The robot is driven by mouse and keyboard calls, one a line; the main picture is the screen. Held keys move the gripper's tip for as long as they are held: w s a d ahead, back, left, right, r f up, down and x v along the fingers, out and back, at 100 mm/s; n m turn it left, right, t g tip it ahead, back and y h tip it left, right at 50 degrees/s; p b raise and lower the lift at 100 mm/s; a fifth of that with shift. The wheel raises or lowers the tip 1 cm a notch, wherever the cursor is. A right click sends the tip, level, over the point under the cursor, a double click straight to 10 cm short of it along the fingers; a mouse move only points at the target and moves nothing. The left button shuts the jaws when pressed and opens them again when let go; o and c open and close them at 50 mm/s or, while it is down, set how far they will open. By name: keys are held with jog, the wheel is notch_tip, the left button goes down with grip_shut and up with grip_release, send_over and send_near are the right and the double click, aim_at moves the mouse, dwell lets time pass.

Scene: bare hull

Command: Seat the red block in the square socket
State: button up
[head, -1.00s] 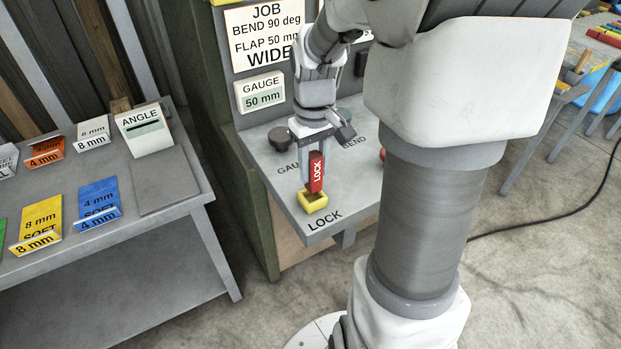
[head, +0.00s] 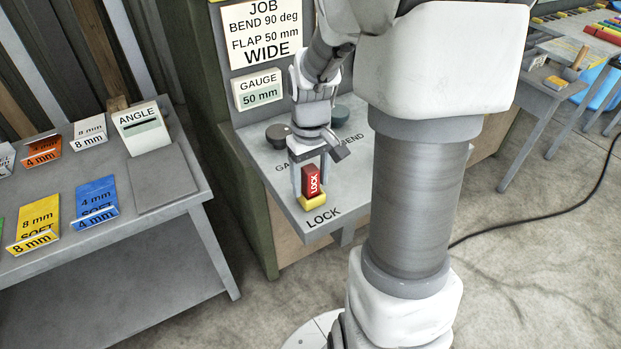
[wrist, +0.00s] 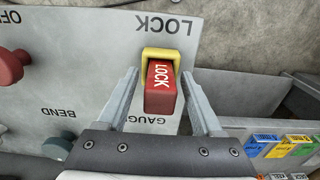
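The red block (head: 311,181), marked LOCK, stands upright in the yellow square socket (head: 313,206) near the front corner of the grey panel. Its lower end is hidden inside the socket. In the wrist view the red block (wrist: 160,98) rises from the yellow socket (wrist: 160,53), whose rim surrounds its base. My gripper (head: 311,184) is above the socket with a finger on either side of the block. In the wrist view my gripper (wrist: 160,73) is open, with gaps between the fingers and the block. How deep the block sits cannot be measured.
A dark round knob (head: 278,134) and a green knob (head: 342,114) stand behind on the panel. A red knob (wrist: 12,66) shows at left in the wrist view. A side table (head: 170,178) with coloured cards stands left. The panel's front edge is close to the socket.

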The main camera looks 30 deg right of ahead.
jog(key=shift+r, duration=0.1)
notch_tip(320, 180, up, 12)
jog(key=shift+r+p, duration=0.1)
jog(key=shift+p, duration=0.45)
dwell(0.3)
